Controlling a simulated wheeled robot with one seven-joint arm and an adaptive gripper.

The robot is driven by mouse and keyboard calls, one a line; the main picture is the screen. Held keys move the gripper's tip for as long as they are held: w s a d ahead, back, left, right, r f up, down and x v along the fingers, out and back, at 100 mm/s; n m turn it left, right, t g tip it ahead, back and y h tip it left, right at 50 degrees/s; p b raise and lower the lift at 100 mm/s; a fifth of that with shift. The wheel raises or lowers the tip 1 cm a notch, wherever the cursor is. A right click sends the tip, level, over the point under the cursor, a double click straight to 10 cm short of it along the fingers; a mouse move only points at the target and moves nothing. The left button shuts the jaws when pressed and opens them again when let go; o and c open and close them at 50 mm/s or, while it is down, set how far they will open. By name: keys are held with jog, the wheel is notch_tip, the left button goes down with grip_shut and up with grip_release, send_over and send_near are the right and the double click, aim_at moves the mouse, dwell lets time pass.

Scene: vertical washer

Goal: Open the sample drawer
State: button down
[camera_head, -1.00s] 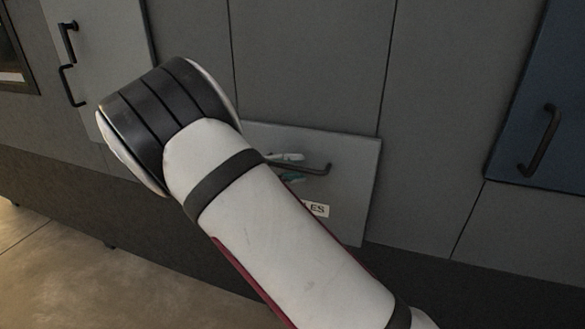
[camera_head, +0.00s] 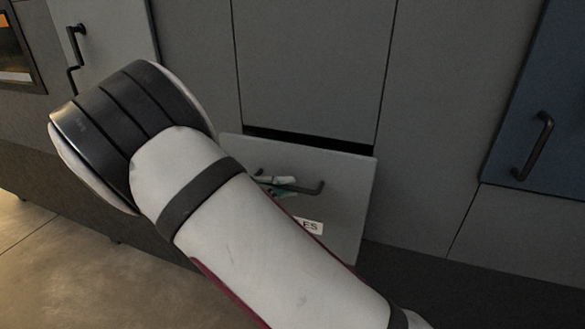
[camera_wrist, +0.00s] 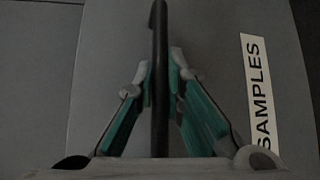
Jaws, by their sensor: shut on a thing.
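The sample drawer (camera_head: 340,190) is a light grey front low in the cabinet in the head view. It stands out from the cabinet, with a dark gap along its top edge. Its black bar handle (camera_head: 318,188) runs across the front, and the handle (camera_wrist: 159,60) also shows upright in the wrist view. A white label (camera_wrist: 262,95) reads SAMPLES beside it. My gripper (camera_wrist: 161,82) has its two teal-padded fingers on either side of the handle and is shut on it. In the head view my gripper (camera_head: 276,184) is partly hidden behind my arm.
A blue cabinet door (camera_head: 540,110) with a black handle is at the right. A grey panel (camera_head: 310,70) is above the drawer. Another light door (camera_head: 100,40) with black handles is at the upper left. Open floor (camera_head: 60,270) lies at the lower left.

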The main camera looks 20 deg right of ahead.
jog(key=s+a+p, duration=0.4)
jog(key=s+a, duration=0.5)
jog(key=s, duration=0.4)
jog(key=shift+a, duration=0.25)
jog(key=c, duration=1.7)
grip_release()
jog(key=shift+o, duration=0.2)
jog(key=shift+a, duration=0.1)
jog(key=s+a+r, duration=0.1)
jog(key=a, duration=1)
jog(key=shift+s+a+r, duration=0.3)
jog(key=shift+s, duration=0.05)
